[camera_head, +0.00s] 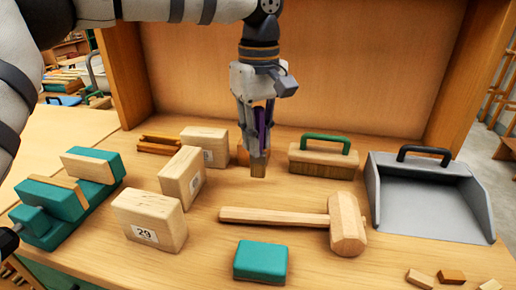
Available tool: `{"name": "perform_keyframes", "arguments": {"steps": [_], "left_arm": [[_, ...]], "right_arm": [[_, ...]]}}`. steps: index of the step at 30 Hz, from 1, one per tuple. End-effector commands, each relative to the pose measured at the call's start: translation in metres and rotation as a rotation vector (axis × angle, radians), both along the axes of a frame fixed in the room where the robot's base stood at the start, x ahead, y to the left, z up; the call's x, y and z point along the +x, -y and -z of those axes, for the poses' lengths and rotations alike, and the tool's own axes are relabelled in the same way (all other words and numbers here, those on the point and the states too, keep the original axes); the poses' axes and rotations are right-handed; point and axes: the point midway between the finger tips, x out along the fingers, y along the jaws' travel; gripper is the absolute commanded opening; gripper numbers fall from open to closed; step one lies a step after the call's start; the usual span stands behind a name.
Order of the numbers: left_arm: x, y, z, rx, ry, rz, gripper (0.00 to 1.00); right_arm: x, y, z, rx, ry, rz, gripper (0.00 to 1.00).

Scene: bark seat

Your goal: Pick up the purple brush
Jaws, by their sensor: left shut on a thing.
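The purple brush (261,125) is between the fingers of my left gripper (258,112), near the back panel of the bench. Its purple part shows between the fingers, and a light wooden block end (259,164) points down below them. My left gripper points downward and is shut on the brush. The fingers hide part of the brush, and I cannot tell whether its lower end touches the bench.
A green-handled brush (323,158) stands close right, and a wooden mallet (300,218) lies in front. A grey dustpan (428,205) is at right. Wooden blocks (150,219) and teal tools (68,200) fill the left. A teal block (260,262) is at front.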

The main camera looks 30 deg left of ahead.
Motion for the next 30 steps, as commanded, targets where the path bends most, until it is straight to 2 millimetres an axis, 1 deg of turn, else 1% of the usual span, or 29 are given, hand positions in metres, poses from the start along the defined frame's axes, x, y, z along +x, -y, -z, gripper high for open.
{"name": "perform_keyframes", "arguments": {"steps": [1, 7, 8, 9, 12, 15, 19, 24, 30], "left_arm": [[-0.005, -0.001, -0.015, -0.002, 0.008, 0.000, 0.00], [-0.048, -0.013, -0.070, -0.002, 0.018, 0.000, 0.00], [-0.054, -0.015, -0.077, -0.002, 0.018, 0.000, 0.00], [-0.067, -0.018, -0.082, -0.002, 0.017, 0.001, 0.00], [-0.092, -0.025, -0.092, -0.002, 0.018, 0.001, 0.00], [-0.112, -0.031, -0.100, -0.001, 0.016, 0.000, 0.00], [-0.127, -0.035, -0.103, -0.002, 0.007, 0.000, 0.00], [-0.135, -0.037, -0.105, -0.001, 0.003, -0.001, 0.00], [-0.135, -0.037, -0.104, 0.000, 0.001, 0.000, 0.00]], "right_arm": [[0.003, 0.000, -0.003, 0.000, 0.011, 0.000, 0.88], [0.018, 0.000, -0.017, 0.000, 0.064, 0.001, 0.88], [0.020, 0.000, -0.020, 0.000, 0.072, 0.001, 0.88], [0.024, 0.000, -0.023, 0.000, 0.086, 0.001, 0.88], [0.032, 0.000, -0.030, 0.000, 0.114, 0.001, 0.88], [0.038, 0.000, -0.035, 0.000, 0.137, 0.001, 0.88], [0.038, 0.000, -0.036, 0.000, 0.139, 0.001, 0.88], [0.038, 0.000, -0.036, 0.000, 0.138, 0.001, 0.88], [0.038, 0.000, -0.036, 0.000, 0.138, 0.001, 0.88]]}}
